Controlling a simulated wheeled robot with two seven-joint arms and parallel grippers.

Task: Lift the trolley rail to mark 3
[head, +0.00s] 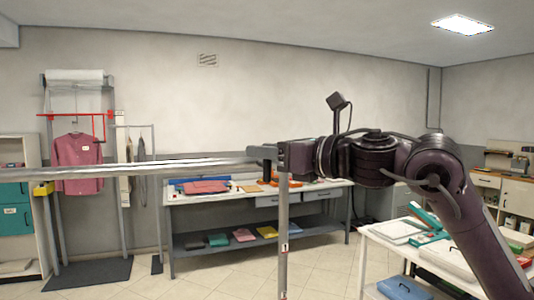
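The trolley rail (140,171) is a long silver bar that runs level from the left edge to the middle of the head view. A grey upright post (283,225) stands at its right end, with a small white label reading 1 low on it. The rail is well above that label. Mark 3 cannot be made out. My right gripper (264,153) is at the rail's right end, by the top of the post. Its fingers look in contact with the rail, but their gap is hidden. My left gripper is not in view.
A grey worktable (225,197) with folded cloths stands behind the rail. A pink shirt (78,163) hangs on a rack at the left. A white table (375,236) with trays and folders is at the right, under my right arm. Tiled floor is open between them.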

